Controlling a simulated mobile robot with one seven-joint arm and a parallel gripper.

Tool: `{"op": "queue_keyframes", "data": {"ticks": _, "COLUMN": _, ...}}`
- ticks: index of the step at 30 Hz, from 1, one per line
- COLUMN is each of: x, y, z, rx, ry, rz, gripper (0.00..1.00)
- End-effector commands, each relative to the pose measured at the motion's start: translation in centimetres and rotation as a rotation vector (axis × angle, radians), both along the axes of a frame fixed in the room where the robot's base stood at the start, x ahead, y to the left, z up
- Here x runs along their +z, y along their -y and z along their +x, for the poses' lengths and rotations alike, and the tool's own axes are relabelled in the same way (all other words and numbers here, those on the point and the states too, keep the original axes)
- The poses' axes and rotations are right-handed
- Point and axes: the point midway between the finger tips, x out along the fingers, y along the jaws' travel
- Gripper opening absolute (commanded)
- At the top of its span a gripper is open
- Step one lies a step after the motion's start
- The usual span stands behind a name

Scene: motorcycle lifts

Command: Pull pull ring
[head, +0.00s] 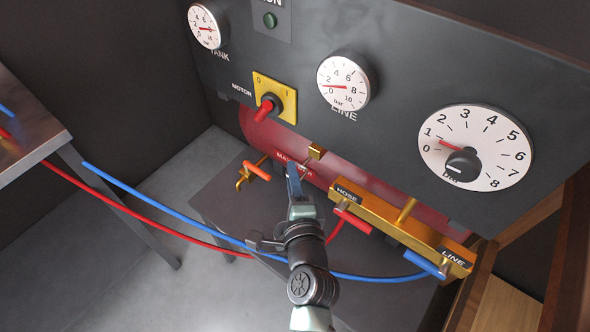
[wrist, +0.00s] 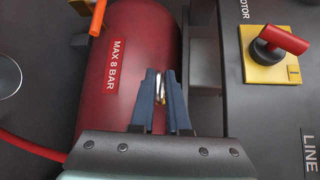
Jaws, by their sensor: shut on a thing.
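The pull ring (wrist: 161,87) shows as a small shiny metal piece between my fingertips in the wrist view, mostly hidden by the fingers. My gripper (wrist: 160,78) is shut on it, in front of the red tank (wrist: 145,40) marked MAX 8 BAR. In the head view my gripper (head: 292,168) reaches up to the tank (head: 345,172), just left of a small brass fitting (head: 317,152). A thin piece runs from that fitting toward my fingers. The ring's exact outline is too small to tell.
A dark panel (head: 420,60) with gauges and a yellow motor switch (head: 285,98) stands above the tank. A brass manifold (head: 385,218) with red and blue levers is at the right. An orange-handled valve (head: 256,171) is at the left. Red and blue hoses cross near my arm.

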Motion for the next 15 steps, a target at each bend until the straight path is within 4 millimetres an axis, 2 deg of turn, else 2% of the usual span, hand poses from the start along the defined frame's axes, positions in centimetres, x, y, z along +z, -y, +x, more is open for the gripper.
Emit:
{"op": "queue_keyframes", "data": {"ticks": 1, "x": -0.77, "y": -0.08, "z": -0.54, "rx": 0.002, "ry": -0.021, "rz": -0.001, "gripper": 0.00}}
{"op": "queue_keyframes", "data": {"ticks": 7, "x": -0.90, "y": -0.06, "z": -0.50, "rx": 0.001, "ry": -0.019, "rz": -0.001, "gripper": 0.00}}
{"op": "queue_keyframes", "data": {"ticks": 8, "x": -0.90, "y": -0.06, "z": -0.50, "rx": 0.001, "ry": -0.019, "rz": -0.001, "gripper": 0.16}}
{"op": "queue_keyframes", "data": {"ticks": 11, "x": -0.88, "y": -0.09, "z": -0.49, "rx": 0.001, "ry": -0.019, "rz": 0.000, "gripper": 0.34}}
{"op": "queue_keyframes", "data": {"ticks": 12, "x": -0.83, "y": -0.11, "z": -0.47, "rx": 0.002, "ry": -0.018, "rz": -0.001, "gripper": 0.38}}
{"op": "queue_keyframes", "data": {"ticks": 15, "x": -0.64, "y": -0.13, "z": -0.41, "rx": 0.002, "ry": -0.014, "rz": 0.000, "gripper": 0.38}}
